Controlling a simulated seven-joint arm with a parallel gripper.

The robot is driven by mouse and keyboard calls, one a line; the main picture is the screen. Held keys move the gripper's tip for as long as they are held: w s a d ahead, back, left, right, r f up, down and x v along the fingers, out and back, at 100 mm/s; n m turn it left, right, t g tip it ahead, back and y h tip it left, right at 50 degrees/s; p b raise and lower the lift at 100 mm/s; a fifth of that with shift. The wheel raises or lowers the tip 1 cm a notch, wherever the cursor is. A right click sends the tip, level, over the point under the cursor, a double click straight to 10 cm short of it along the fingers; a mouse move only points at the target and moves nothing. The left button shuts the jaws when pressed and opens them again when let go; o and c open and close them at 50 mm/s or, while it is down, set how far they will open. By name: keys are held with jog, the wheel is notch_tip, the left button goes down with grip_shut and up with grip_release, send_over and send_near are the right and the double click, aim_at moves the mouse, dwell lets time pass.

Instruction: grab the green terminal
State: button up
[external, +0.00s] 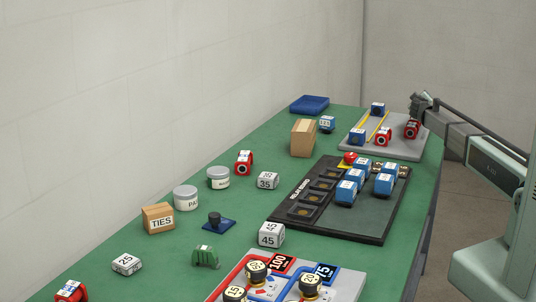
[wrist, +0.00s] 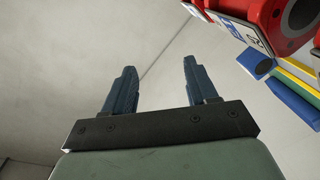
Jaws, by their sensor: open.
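The green terminal (external: 205,256) stands on the green table in the near part of the external view, left of the white 45 block and just behind the panel with the 100 and 75 labels. It is small and arched at its base. My gripper (wrist: 155,85) shows in the wrist view with its two blue fingers apart and nothing between them. In the external view the gripper end (external: 418,103) is far off at the back right, by the grey tray, and its fingers are too small to make out. The green terminal does not show in the wrist view.
Near the terminal are the white 45 block (external: 271,235), a blue plate with a black knob (external: 217,222), the 25 block (external: 126,264) and the TIES box (external: 158,218). The black relay board (external: 330,229) and grey tray (external: 376,151) lie towards the right. A red part (wrist: 292,25) is close to my gripper.

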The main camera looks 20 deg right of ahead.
jog(key=w+a+r+y, duration=0.1)
jog(key=w+a+r, duration=0.1)
jog(key=a, duration=0.5)
jog(key=w+a+r, duration=0.1)
jog(key=a+r, duration=0.1)
jog(key=a, duration=0.6)
jog(key=s+a+y, duration=0.1)
jog(key=a, duration=1)
jog(key=s+a+f+g+y, duration=0.1)
jog(key=a+y, duration=0.1)
jog(key=a, duration=1)
jog(key=s+a+y, duration=0.1)
jog(key=s+a, duration=0.1)
jog(key=a, duration=1)
jog(key=shift+f+g, duration=0.3)
jog(key=s+a+f+n+g+y, duration=0.1)
jog(key=s+a+g+y, duration=0.1)
jog(key=s+a, duration=0.85)
jog(key=s+a+f+n+g+y, duration=0.15)
jog(key=s+a, duration=0.35)
jog(key=a, duration=1.1)
jog(key=n+g+y, duration=0.3)
jog(key=n+g, duration=0.4)
jog(key=g, duration=0.1)
send_over(206, 248)
notch_tip(206, 248, down, 4)
jog(key=shift+s+d+r+h, duration=0.1)
jog(key=shift+h, duration=0.15)
jog(key=shift+w+f, duration=0.2)
jog(key=shift+f, duration=2.95)
